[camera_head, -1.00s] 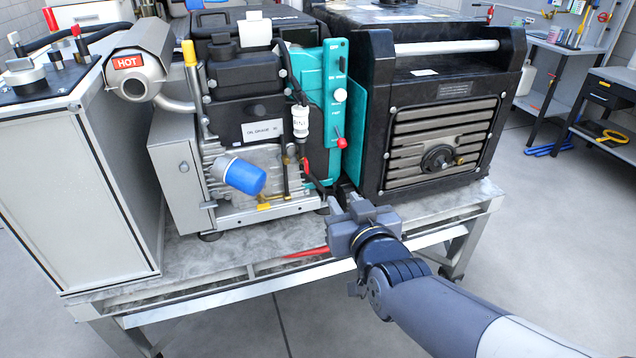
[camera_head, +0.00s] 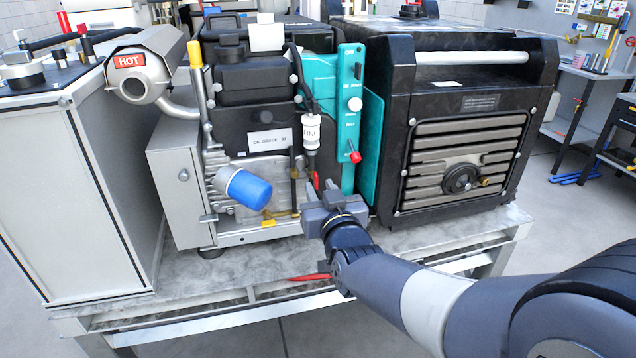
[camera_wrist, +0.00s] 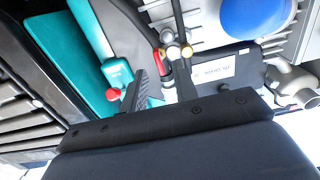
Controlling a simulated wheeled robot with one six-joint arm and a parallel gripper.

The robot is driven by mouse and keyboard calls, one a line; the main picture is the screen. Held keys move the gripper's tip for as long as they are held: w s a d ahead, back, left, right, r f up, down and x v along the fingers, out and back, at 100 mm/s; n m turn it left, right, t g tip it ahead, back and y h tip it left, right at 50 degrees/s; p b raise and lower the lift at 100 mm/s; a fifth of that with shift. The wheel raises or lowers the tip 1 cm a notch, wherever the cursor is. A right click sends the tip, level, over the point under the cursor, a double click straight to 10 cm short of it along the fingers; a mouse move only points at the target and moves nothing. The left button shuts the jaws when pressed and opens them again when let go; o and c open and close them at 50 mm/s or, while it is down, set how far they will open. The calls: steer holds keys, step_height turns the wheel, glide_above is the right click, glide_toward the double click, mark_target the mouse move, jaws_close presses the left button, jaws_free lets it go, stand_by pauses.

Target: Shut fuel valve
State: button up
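A small red lever (camera_head: 316,180), which looks like the fuel valve handle, sits below the white fuel filter (camera_head: 311,132) on the engine front. In the wrist view the red lever (camera_wrist: 160,58) and brass fittings (camera_wrist: 173,52) show just beyond the fingertips. My gripper (camera_head: 318,197) is in front of the lower engine, close to the lever, and hides part of this area. In the wrist view my gripper (camera_wrist: 160,82) is open, its two dark fingers apart and nothing visible held between them. I cannot tell whether a finger touches the lever.
A teal panel (camera_head: 348,120) with a red-tipped knob (camera_head: 355,157) stands right of the filter. A blue oil filter (camera_head: 248,190) is left of my gripper. A red object (camera_head: 310,277) lies at the bench's front edge.

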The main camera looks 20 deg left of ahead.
mark_target(315, 179)
steer(key=shift+x, duration=1.45)
jaws_close()
